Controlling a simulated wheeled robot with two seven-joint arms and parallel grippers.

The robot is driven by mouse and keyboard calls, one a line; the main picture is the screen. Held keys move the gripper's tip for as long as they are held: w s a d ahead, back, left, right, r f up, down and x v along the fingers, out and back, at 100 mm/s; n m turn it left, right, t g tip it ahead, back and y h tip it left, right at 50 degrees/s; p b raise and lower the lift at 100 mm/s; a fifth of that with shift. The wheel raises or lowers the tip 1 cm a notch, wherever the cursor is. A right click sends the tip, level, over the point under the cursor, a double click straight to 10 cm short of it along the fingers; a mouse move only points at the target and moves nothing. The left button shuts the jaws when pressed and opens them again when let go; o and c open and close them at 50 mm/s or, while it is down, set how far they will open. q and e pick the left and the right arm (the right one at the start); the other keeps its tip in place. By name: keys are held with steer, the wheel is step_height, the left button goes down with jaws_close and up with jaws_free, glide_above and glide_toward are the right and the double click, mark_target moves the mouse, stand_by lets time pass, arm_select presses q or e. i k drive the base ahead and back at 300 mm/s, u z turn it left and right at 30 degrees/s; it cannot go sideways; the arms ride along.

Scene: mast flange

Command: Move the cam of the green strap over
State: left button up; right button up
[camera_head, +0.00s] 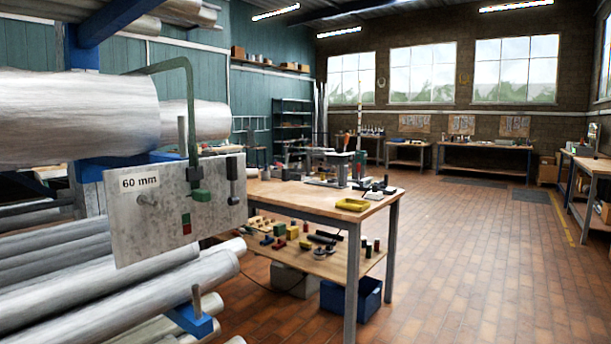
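A green strap (190,110) arches over the end of a large pale pipe (80,118) at the left. It runs down in front of a grey metal plate (165,245) marked "60 mm". At its lower end is a small green cam (200,195), which appears to lie against the plate's face. A dark lever-like part (233,180) is right of it on the plate. A small red and green marker (186,224) is below the cam. Neither of my grippers is in view.
Stacked pipes (90,285) on blue rack arms fill the left side. A wooden workbench (310,200) with a yellow tray (352,204) and tools stands right of the plate, with a blue crate (350,298) under it. The brick floor (480,270) at right is clear.

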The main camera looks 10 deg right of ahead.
mark_target(231, 160)
steer(key=k, duration=0.6)
steer(key=u, duration=0.6)
steer(key=i, duration=1.6)
steer(key=z, duration=0.5)
